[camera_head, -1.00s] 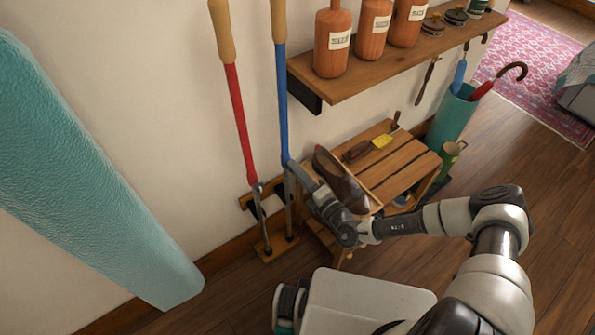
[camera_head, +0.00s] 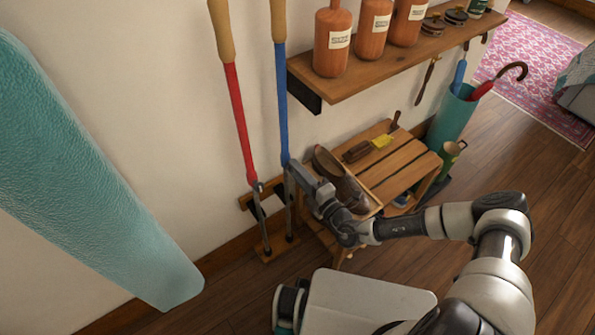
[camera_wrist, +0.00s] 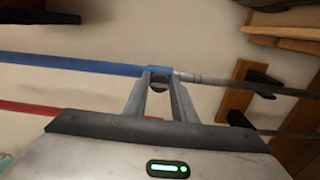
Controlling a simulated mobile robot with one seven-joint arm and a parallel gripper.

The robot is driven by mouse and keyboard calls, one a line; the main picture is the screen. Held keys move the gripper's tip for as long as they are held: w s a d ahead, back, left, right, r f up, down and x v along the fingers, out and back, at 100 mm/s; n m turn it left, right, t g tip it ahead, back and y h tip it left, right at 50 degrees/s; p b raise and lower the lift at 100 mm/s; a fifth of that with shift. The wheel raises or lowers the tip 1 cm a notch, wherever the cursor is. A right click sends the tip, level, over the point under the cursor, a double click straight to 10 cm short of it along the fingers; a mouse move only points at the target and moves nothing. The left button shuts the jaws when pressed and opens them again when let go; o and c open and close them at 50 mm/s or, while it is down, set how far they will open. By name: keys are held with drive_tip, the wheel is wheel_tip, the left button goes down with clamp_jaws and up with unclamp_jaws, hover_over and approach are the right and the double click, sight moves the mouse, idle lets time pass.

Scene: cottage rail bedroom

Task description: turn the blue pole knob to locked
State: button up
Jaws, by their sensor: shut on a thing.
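The blue pole (camera_head: 283,110) stands upright against the wall, with a wooden grip on top and a grey metal lower shaft. My gripper (camera_head: 290,165) reaches it from the right, at the lower end of the blue section. In the wrist view my gripper (camera_wrist: 160,74) has its fingers closed in at that same spot. A small dark rounded part, seemingly the blue pole knob (camera_wrist: 158,86), shows between the fingers. The blue pole (camera_wrist: 90,65) runs left from there. The fingers hide most of the knob, and its locked mark cannot be read.
A red pole (camera_head: 238,115) stands close left of the blue one. A brown shoe (camera_head: 340,180) lies on a slatted wooden bench (camera_head: 400,165) beside my gripper. A wall shelf (camera_head: 380,60) with bottles juts out above. A teal padded surface (camera_head: 80,180) fills the left.

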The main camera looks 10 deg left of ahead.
drive_tip(key=o, duration=1)
drive_tip(key=p+v, duration=0.2)
drive_tip(key=v, duration=1.5)
drive_tip(key=shift+s+d, duration=0.1)
drive_tip(key=shift+s, duration=0.15)
